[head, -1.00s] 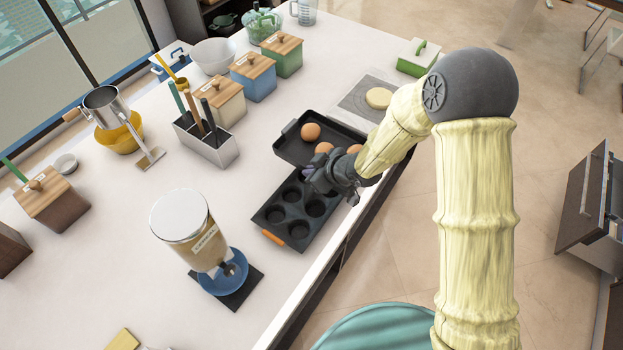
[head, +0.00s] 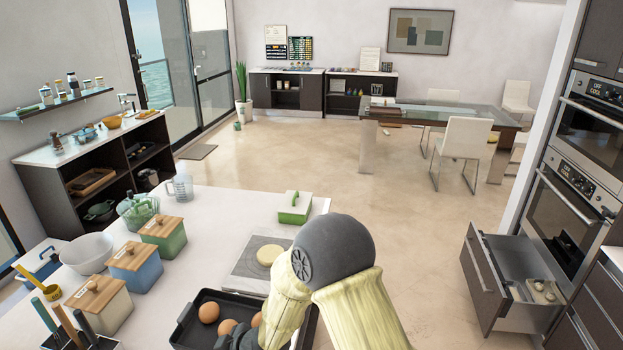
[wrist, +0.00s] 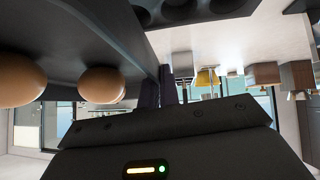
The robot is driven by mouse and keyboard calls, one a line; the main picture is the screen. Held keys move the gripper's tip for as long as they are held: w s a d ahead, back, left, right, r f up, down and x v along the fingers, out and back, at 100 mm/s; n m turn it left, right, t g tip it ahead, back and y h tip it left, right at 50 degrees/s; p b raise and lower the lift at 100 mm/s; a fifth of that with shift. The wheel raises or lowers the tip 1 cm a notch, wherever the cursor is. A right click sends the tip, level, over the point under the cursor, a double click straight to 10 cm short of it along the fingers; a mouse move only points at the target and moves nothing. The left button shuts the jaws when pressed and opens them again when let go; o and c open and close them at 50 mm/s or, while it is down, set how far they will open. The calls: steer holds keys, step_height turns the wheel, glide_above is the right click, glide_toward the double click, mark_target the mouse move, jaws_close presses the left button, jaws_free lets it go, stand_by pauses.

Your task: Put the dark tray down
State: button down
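The dark tray (head: 187,334) is a black rectangular pan holding brown eggs (head: 209,312). It is at the front edge of the white counter, cut off by the bottom of the head view. In the wrist view the tray (wrist: 62,30) fills the upper left, with two eggs (wrist: 102,84) close by. My gripper (wrist: 158,88) has its dark fingers at the tray's near wall and appears shut on it. In the head view my gripper (head: 240,338) is partly cut off beside the eggs. I cannot tell whether the tray touches the counter.
A muffin tin (wrist: 190,12) lies close beside the tray. Wooden-lidded canisters (head: 134,267) stand to the left. An open drawer (head: 515,280) is across the floor, below the stacked ovens (head: 570,215).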

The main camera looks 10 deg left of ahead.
steer(key=w+d+f+m+t, duration=0.1)
steer(key=w+d, duration=0.1)
steer(key=d, duration=0.1)
steer(key=w+d+f+m+t+h, duration=0.1)
steer(key=w+d, duration=0.1)
steer(key=d, duration=0.1)
steer(key=w+d+f+m, duration=0.1)
steer(key=w+d+m, duration=0.1)
steer(key=d, duration=0.1)
steer(key=shift+w+f+t, duration=0.1)
steer(key=shift+w+t, duration=0.15)
steer(key=shift+t, duration=0.15)
steer(key=w+d+f+m+t+h, duration=0.1)
steer(key=w+d+f+m+h, duration=0.1)
steer(key=d, duration=0.8)
steer(key=w+d+f+m+t+h+b, duration=0.1)
steer(key=d+m, duration=0.4)
steer(key=d, duration=0.6)
steer(key=w+d+f+m+t+h, duration=0.2)
steer(key=w+d+m+h, duration=0.1)
steer(key=d, duration=0.8)
steer(key=shift+d+f+m+h+b, duration=0.25)
steer(key=shift+f+m+h+b, duration=0.25)
steer(key=shift+h, duration=0.4)
steer(key=s+f, duration=0.4)
steer(key=f, duration=0.1)
steer(key=shift+s, duration=0.2)
steer(key=shift+f, duration=0.15)
